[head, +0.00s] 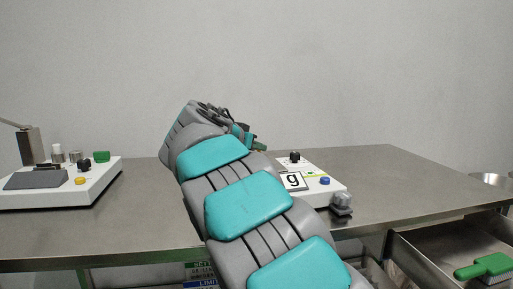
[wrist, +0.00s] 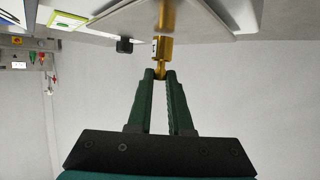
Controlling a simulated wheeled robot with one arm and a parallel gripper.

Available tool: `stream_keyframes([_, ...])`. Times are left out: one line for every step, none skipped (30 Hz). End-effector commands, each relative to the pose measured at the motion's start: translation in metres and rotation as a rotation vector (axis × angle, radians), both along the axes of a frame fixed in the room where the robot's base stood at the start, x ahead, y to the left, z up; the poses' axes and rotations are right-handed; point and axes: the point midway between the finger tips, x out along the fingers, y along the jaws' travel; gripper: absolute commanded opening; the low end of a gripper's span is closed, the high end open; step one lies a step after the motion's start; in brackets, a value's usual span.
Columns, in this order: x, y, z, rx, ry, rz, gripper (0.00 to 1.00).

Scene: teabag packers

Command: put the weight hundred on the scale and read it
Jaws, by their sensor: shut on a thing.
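In the wrist view, which looks upside down, my gripper (wrist: 160,74) is shut on a brass-coloured weight (wrist: 161,49). In the head view the scale (head: 312,196) is a white box with a "g" card, a black knob and a blue button. My arm hides its left part and the weight. Any reading is not visible.
A white device (head: 95,185) with a grey plate, yellow and green buttons and small metal cylinders stands at the left of the steel table (head: 400,180). An open drawer (head: 440,250) at the right holds a green brush (head: 485,266). The table's right part is clear.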

Motion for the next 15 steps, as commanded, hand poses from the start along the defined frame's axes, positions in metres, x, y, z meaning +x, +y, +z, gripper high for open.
stream_keyframes([-0.0001,0.0001,-0.0006,-0.001,0.000,0.000,0.00])
stream_keyframes([0.0000,0.0000,-0.0009,-0.001,0.000,0.000,0.00])
stream_keyframes([-0.0001,-0.0001,-0.0009,0.000,0.000,0.000,0.00])
stream_keyframes([0.0000,-0.0001,-0.0009,0.000,0.000,0.000,0.00])
stream_keyframes([0.0000,-0.0001,-0.0008,0.000,0.000,0.000,0.00])
stream_keyframes([0.0000,-0.0002,-0.0009,0.000,0.000,-0.001,0.00])
stream_keyframes([0.0001,-0.0002,-0.0009,0.000,0.001,-0.001,0.00])
stream_keyframes([0.0000,-0.0002,-0.0011,0.000,0.001,-0.001,0.00])
stream_keyframes([0.0000,-0.0003,-0.0019,0.000,0.001,-0.001,0.00])
stream_keyframes([0.0001,-0.0005,-0.0028,0.000,0.000,-0.001,0.00])
stream_keyframes([0.0000,-0.0005,-0.0039,0.000,0.001,-0.001,0.00])
stream_keyframes([0.0001,-0.0007,-0.0049,0.001,0.001,-0.001,0.00])
stream_keyframes([0.0001,-0.0007,-0.0056,0.001,0.001,-0.001,0.00])
stream_keyframes([0.0001,-0.0008,-0.0061,0.001,0.001,-0.001,0.00])
stream_keyframes([0.0001,-0.0006,-0.0046,0.001,0.001,-0.001,0.23])
